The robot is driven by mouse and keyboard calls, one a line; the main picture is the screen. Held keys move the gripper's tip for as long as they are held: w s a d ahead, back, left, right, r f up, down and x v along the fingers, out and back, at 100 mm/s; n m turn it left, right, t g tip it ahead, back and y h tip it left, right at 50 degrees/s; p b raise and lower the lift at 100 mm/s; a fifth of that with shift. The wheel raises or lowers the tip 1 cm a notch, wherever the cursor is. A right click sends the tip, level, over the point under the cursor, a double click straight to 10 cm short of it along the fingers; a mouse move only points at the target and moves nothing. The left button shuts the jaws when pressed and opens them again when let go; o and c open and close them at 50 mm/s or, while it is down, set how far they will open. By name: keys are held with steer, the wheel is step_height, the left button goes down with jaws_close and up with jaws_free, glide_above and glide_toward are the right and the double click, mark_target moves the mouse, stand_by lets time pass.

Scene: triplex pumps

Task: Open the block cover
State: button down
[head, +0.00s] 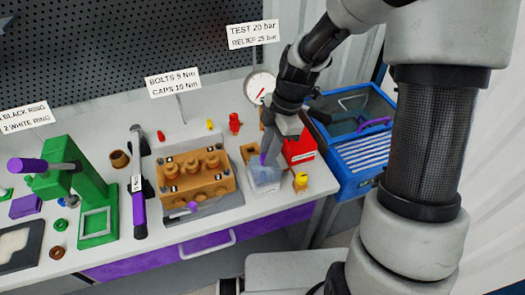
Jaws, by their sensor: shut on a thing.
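A brass-coloured pump block (197,178) with several round caps on top sits on a grey base on the bench. I cannot make out a separate cover on the block. A purple-tipped handle (192,207) lies at its front edge. My gripper (266,155) points down to the right of the block, apart from it. It is shut on a small purple piece (263,159) just above a clear box (264,180). The fingertips and the grip itself are small and partly hidden.
A red box (299,150), a yellow-topped brass part (300,182) and a blue bin (360,150) are at right. A gauge (260,87) stands behind.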

steer(key=shift+w+d+r+g+y, duration=0.1)
steer(key=shift+d+g+y, duration=0.05)
steer(key=shift+d+y, duration=0.3)
steer(key=shift+w+d+r+g+y, duration=0.1)
steer(key=shift+d+g+y, duration=0.05)
steer(key=shift+d+y, duration=0.25)
steer(key=c, duration=1.5)
jaws_free()
steer(key=shift+c, duration=0.2)
steer(key=shift+r, duration=0.1)
steer(key=v, duration=1.7)
steer(key=shift+d, duration=0.1)
